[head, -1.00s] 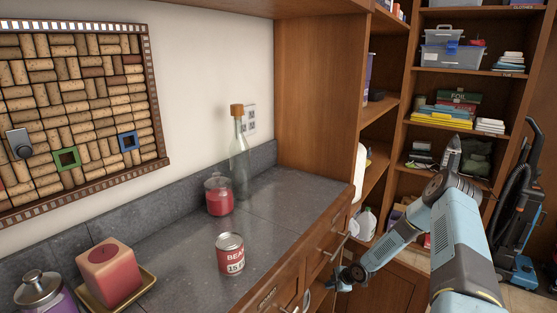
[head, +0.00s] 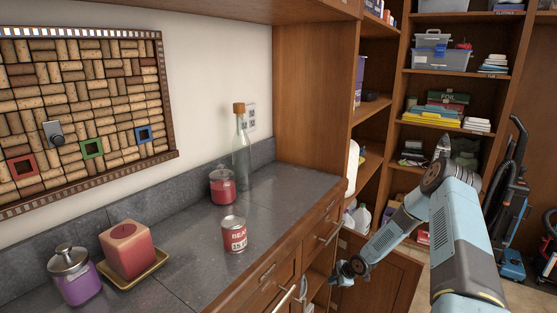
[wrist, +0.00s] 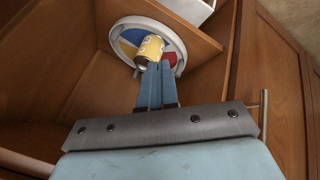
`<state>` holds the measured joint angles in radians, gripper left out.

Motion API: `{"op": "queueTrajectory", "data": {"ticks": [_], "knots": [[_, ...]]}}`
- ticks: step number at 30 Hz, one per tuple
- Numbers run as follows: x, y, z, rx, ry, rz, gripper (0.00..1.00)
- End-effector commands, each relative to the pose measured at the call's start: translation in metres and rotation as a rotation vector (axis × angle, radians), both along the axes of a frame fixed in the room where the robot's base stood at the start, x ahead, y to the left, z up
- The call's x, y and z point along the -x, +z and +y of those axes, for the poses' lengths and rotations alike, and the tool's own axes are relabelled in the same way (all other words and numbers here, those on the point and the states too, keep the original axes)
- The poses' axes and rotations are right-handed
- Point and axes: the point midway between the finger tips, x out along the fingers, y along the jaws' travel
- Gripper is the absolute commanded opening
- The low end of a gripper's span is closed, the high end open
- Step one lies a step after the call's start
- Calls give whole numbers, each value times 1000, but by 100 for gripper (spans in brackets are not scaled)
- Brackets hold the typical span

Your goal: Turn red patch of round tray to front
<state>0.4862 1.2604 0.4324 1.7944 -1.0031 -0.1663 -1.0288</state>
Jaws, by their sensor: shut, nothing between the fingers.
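In the wrist view, the round tray (wrist: 117,33) has a white rim and colored sectors, and stands inside a wooden cabinet. Its red patch (wrist: 171,58) is on the right side of the tray in the picture. A blue sector (wrist: 132,36) is at the left. A yellow can (wrist: 150,47) stands on the tray and hides part of it. My gripper (wrist: 158,66) is shut and empty, its fingertips at the tray's near edge, beside the can. I cannot tell whether they touch the tray. In the head view my gripper (head: 340,272) is low by the open cabinet; the tray is hidden there.
An open cabinet door (head: 385,277) is behind my gripper. The counter (head: 185,262) above holds a bean can (head: 234,235), a red jar (head: 222,186), a bottle (head: 241,150), a candle (head: 126,248) and a purple jar (head: 74,275). Shelves (head: 455,130) stand at the back.

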Motion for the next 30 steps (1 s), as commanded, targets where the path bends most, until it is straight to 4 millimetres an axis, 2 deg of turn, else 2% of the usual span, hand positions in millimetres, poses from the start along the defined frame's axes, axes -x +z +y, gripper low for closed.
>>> {"op": "queueTrajectory", "data": {"ticks": [8,19,30], "knots": [[-9,51,-16,65,-59,28,0],[-13,167,-42,181,-231,73,0],[8,287,-57,253,-444,91,0]]}}
